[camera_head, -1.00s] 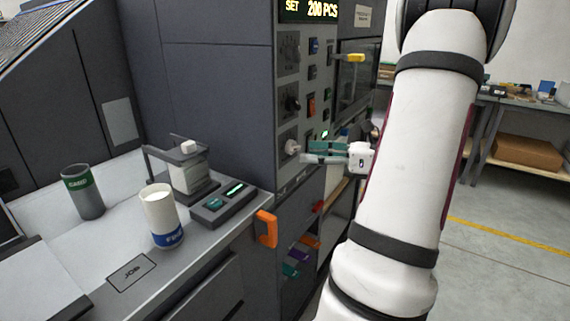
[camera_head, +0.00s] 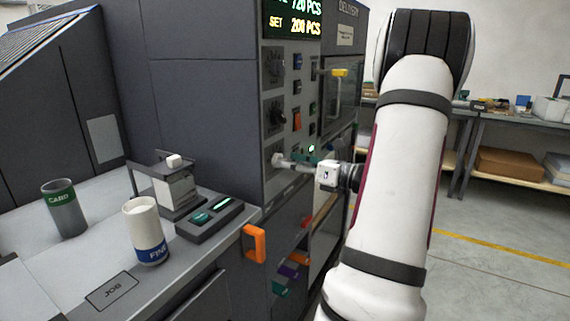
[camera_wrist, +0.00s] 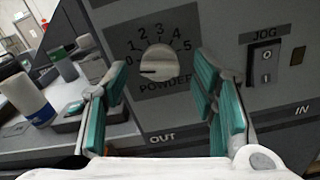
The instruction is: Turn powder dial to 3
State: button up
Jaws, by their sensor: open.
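The powder dial (camera_wrist: 158,63) is a pale round knob on a dark plate marked 0 to 5, on the grey machine front. A dark line on the knob lies toward the left, near the 0. In the head view the dial (camera_head: 277,159) is a small pale knob low on the panel. My gripper (camera_wrist: 162,82) is open, with one teal-padded finger on each side of the dial in the wrist view. No contact with the knob shows. In the head view my gripper (camera_head: 296,162) is in front of the dial, its fingers partly overlapping.
Right of the dial is a JOG switch (camera_wrist: 265,65). Above it on the panel are a black knob (camera_head: 274,113) and several buttons. An orange handle (camera_head: 254,244) sticks out below. A FINE cup (camera_head: 143,225) and a CARD cup (camera_head: 63,210) stand on the left counter.

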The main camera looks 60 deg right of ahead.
jog(key=shift+w+a, duration=0.1)
jog(key=shift+w, duration=1)
jog(key=c, duration=1.2)
jog(key=shift+r+m+p, duration=0.1)
jog(key=shift+m+p, duration=0.2)
jog(key=shift+p, duration=0.35)
jog(key=shift+f+m+p, duration=0.15)
jog(key=shift+m+p, duration=4.1)
jog(key=shift+p, duration=0.15)
jog(key=shift+f+m+p, duration=0.1)
jog(key=shift+m+p, duration=4.15)
jog(key=shift+p, duration=0.15)
